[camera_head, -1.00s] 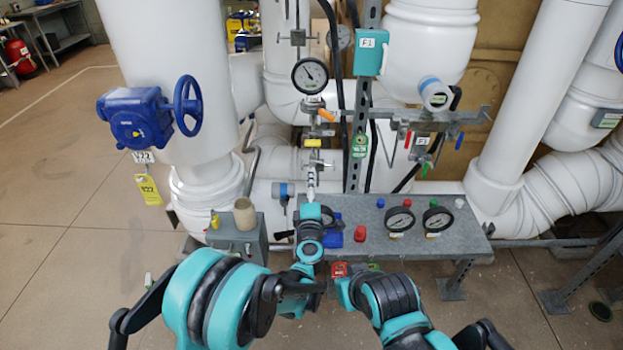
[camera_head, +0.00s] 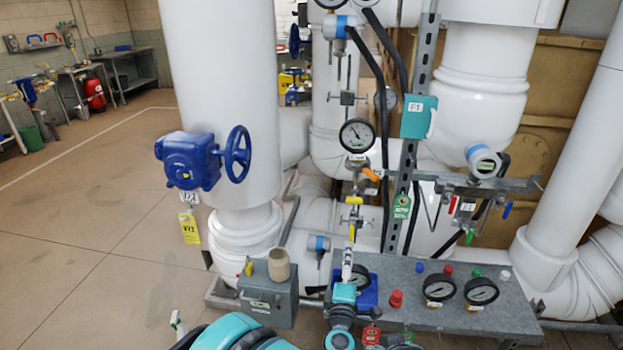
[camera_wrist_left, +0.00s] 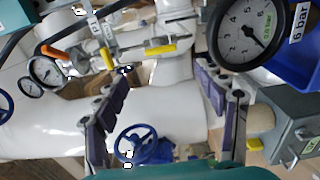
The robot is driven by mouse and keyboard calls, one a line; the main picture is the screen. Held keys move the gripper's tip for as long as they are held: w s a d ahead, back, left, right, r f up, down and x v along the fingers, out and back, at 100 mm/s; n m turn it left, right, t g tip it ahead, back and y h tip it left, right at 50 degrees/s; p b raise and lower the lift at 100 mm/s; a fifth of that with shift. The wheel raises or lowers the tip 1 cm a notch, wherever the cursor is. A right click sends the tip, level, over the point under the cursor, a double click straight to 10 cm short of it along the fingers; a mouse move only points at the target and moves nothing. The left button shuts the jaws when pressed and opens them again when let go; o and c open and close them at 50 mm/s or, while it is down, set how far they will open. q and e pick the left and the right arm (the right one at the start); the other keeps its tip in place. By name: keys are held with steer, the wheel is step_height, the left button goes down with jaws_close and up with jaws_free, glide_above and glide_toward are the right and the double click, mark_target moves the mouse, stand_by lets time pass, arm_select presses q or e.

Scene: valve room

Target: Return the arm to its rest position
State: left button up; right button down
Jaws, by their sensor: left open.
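My left gripper (camera_head: 347,263) points away from me at the lower middle of the head view, above the grey bench beside the blue tray. In the left wrist view its two dark fingers (camera_wrist_left: 163,70) stand wide apart with nothing between them. The teal left wrist (camera_head: 342,295) shows below it, and a rounded teal part of my arm (camera_head: 240,335) is cut off by the bottom edge. A dial gauge marked 6 bar (camera_wrist_left: 248,32) appears large in the wrist view, close to the right finger. My right gripper is not seen.
The bench (camera_head: 455,318) carries a red knob (camera_head: 396,298), two gauges and small coloured caps. A grey box (camera_head: 268,297) stands left of the gripper. A blue valve (camera_head: 190,160) sits on the white pipe. Open floor (camera_head: 100,250) lies at left.

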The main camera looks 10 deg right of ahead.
arm_select(q)
steer(key=s+a+r+m+g+h, duration=0.3)
steer(key=s+a+r+m, duration=0.1)
steer(key=a+r+m, duration=0.7)
steer(key=s+a+f+m+g+y, duration=0.2)
steer(key=s+a+f+g+y, duration=0.1)
steer(key=s+a, duration=0.7)
steer(key=s+a+f+m+g+y, duration=0.2)
steer(key=s+a+f+g+y, duration=0.2)
steer(key=s+a+f, duration=0.4)
steer(key=s+a+y, duration=0.1)
steer(key=s+a, duration=0.2)
steer(key=a, duration=0.2)
steer(key=shift+a, duration=0.4)
